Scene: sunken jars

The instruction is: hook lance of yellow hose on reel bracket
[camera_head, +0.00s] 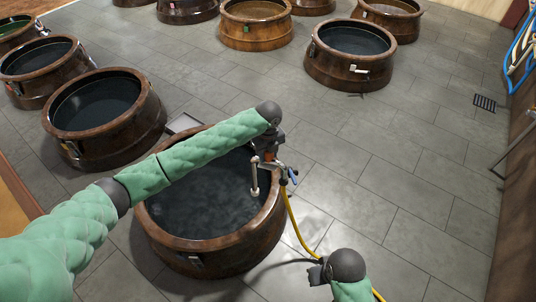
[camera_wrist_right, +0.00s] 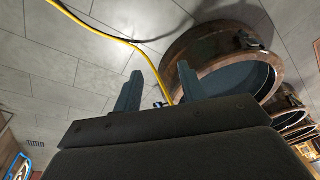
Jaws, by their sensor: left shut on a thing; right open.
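My left gripper (camera_head: 266,158) is shut on the lance (camera_head: 255,180), above the right rim of the nearest jar. The lance's pale tube hangs down over the dark liquid, and a blue part shows at its right. The yellow hose (camera_head: 296,225) runs from the lance down to the floor and passes behind my right gripper (camera_head: 318,272). The right gripper is open and empty, low beside the jar. In the right wrist view, its two fingers (camera_wrist_right: 139,62) stand apart with the yellow hose (camera_wrist_right: 85,27) beyond them. I cannot make out the reel bracket.
The nearest jar (camera_head: 180,243) is wide, brown and filled with dark liquid. Other jars (camera_head: 335,72) stand left and behind. Blue and white hoses (camera_head: 522,62) hang on the right wall. A floor drain (camera_head: 484,103) lies near it. The tiled floor at right is clear.

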